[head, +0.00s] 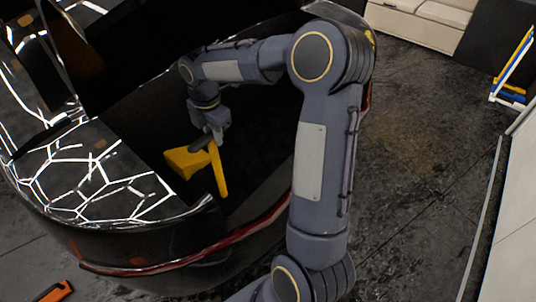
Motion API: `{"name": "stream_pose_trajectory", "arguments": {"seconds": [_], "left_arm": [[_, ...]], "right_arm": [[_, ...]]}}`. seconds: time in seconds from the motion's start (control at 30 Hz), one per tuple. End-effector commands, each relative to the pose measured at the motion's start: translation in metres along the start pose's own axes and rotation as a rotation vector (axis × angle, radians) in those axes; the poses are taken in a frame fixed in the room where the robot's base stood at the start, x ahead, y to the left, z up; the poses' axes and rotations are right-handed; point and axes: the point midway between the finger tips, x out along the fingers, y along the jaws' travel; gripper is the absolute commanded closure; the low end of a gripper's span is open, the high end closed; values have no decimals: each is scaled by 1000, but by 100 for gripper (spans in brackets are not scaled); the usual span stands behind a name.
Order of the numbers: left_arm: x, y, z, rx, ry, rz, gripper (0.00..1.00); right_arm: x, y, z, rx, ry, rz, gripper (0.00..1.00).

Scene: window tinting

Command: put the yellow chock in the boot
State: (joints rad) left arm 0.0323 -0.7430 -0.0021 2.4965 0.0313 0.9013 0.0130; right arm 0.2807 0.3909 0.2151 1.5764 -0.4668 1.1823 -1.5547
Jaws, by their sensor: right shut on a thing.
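The yellow chock (187,162) hangs from my right gripper (208,142), which is shut on it. It has a wedge-shaped body and a long flat yellow side that points down. The chock is over the dark opening of the boot (262,165) of a black car. Whether it touches the boot floor cannot be told, as the inside is very dark. My right arm reaches in from the bottom, over the boot's right side. My left gripper is not in view.
The car's glossy black rear (100,185) reflects bright hexagonal lights. A red light strip (240,237) runs along its edge. An orange and black object (57,291) lies at the bottom left. A pale cabinet (425,22) stands at the back.

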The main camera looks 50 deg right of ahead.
Motion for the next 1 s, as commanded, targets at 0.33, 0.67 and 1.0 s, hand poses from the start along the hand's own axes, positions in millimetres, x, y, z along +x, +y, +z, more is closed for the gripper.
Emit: {"name": "stream_pose_trajectory", "arguments": {"seconds": [0.33,0.67,1.0], "left_arm": [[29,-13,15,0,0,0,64],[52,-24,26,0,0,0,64],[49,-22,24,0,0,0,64]], "right_arm": [[60,1,-1,0,1,6,100],[115,0,-1,-1,1,5,100],[165,0,-1,-2,1,4,100]]}}
